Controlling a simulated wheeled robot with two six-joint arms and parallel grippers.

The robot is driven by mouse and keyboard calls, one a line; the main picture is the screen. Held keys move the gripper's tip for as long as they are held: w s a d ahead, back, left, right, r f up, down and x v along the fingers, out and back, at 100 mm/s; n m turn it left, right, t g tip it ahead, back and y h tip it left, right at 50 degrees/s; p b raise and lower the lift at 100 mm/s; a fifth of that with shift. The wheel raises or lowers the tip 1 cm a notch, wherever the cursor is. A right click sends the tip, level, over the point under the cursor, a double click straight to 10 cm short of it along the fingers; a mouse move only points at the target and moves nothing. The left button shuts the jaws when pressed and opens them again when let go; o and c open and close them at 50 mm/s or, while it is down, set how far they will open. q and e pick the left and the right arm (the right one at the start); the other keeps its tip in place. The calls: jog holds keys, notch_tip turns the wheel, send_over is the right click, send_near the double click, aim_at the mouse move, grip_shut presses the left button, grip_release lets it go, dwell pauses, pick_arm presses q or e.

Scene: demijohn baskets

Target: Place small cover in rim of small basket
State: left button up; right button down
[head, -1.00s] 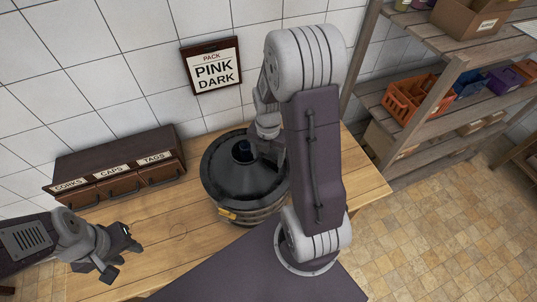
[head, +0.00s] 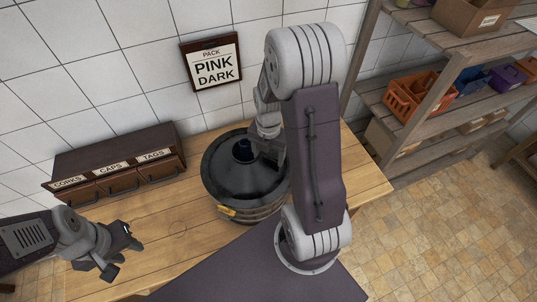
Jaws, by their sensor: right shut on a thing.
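The small cover (head: 228,176) is a dark, cone-shaped lid with a wide round edge. It lies over the small basket (head: 258,214), whose banded wooden side shows below it. A dark bottle neck (head: 242,151) sticks up through the cover's middle. My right gripper (head: 268,150) is shut on the cover near the neck, at its back right; my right arm hides part of the jaws and the cover's right side. I cannot tell whether the cover's edge sits inside the rim. My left gripper (head: 124,258) is open and empty above the table's left part.
A wooden table (head: 165,215) carries the basket, with bare room to its left. A drawer box (head: 115,160) labelled corks, caps and tags stands at the back left. A wall sign (head: 212,64) reads "PACK PINK DARK". Shelves with an orange crate (head: 410,95) stand at the right.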

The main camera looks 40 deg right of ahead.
jog(key=shift+f, duration=0.3)
jog(key=shift+w, duration=0.1)
jog(key=shift+c, duration=1)
grip_release()
jog(key=shift+r+b, duration=0.3)
notch_tip(320, 180, up, 8)
jog(key=shift+f+b, duration=0.1)
jog(key=shift+b, duration=0.75)
jog(key=shift+s+r, duration=0.2)
jog(key=shift+r, duration=0.2)
